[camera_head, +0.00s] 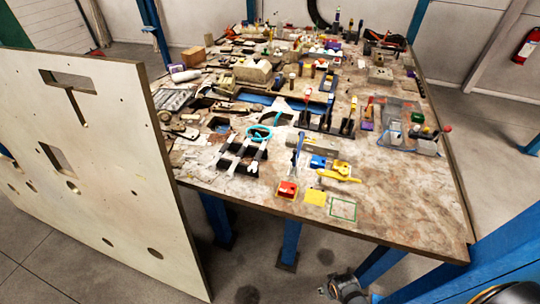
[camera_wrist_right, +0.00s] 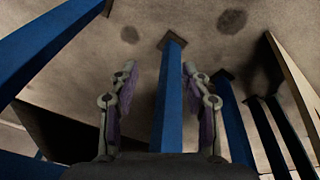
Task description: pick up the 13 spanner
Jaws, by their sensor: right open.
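I cannot make out a spanner marked 13 for certain among the many small tools on the workbench (camera_head: 400,215) in the head view. My right gripper (camera_wrist_right: 158,75) shows in the right wrist view with its two fingers apart and nothing between them. Behind the fingers are the floor and blue posts, with no tool in that view. Part of my right arm (camera_head: 345,288) shows at the bottom of the head view, below the front edge of the workbench. My left gripper is not in view.
A pale board (camera_head: 110,180) with cut-outs stands at the left, hiding part of the bench. A red block (camera_head: 287,190), a yellow square (camera_head: 315,197) and a yellow tool (camera_head: 341,175) lie near the front. The bench's front right is bare. Blue legs (camera_head: 217,220) stand beneath.

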